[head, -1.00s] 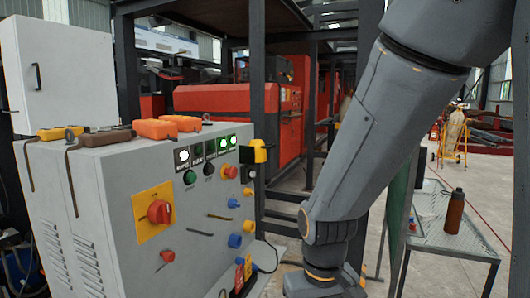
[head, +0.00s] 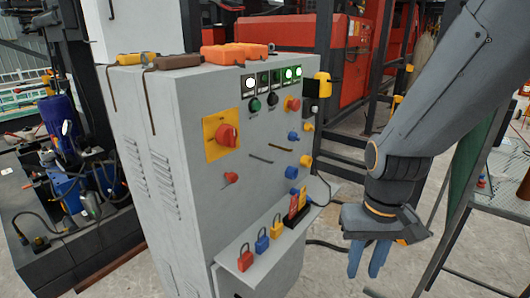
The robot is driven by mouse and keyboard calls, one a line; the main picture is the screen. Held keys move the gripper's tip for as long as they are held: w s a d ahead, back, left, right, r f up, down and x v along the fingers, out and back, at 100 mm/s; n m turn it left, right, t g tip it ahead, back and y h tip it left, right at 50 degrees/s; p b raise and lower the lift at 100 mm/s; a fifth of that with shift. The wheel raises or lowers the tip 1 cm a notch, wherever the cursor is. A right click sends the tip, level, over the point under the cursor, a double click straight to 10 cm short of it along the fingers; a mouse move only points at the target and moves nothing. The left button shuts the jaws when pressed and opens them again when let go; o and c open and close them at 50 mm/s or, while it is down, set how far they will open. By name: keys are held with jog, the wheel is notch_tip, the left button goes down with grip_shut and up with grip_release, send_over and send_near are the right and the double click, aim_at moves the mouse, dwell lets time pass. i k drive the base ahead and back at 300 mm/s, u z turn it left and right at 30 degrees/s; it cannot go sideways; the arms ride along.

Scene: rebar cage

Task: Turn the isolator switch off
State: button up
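The isolator switch is a red rotary knob (head: 227,135) on a yellow square plate (head: 212,150). It is on the upper left of the grey cabinet's front panel in the head view. The knob's exact position marking is too small to read. My gripper (head: 367,272) hangs to the right of the cabinet, pointing down, well apart from the switch. Its two blue fingers show a gap between them, with nothing seen in it.
The grey cabinet (head: 147,105) carries lit indicators, buttons and coloured plugs. Padlocks (head: 262,243) and red tags stand on its lower shelf (head: 262,270). Orange and brown boxes lie on top. A mesh table (head: 505,180) stands at right. Blue machinery (head: 75,170) is at left.

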aim_at(226, 135)
jog(key=u, duration=1.35)
jog(key=k, duration=0.85)
jog(key=z, duration=1.2)
jog(key=i, duration=0.5)
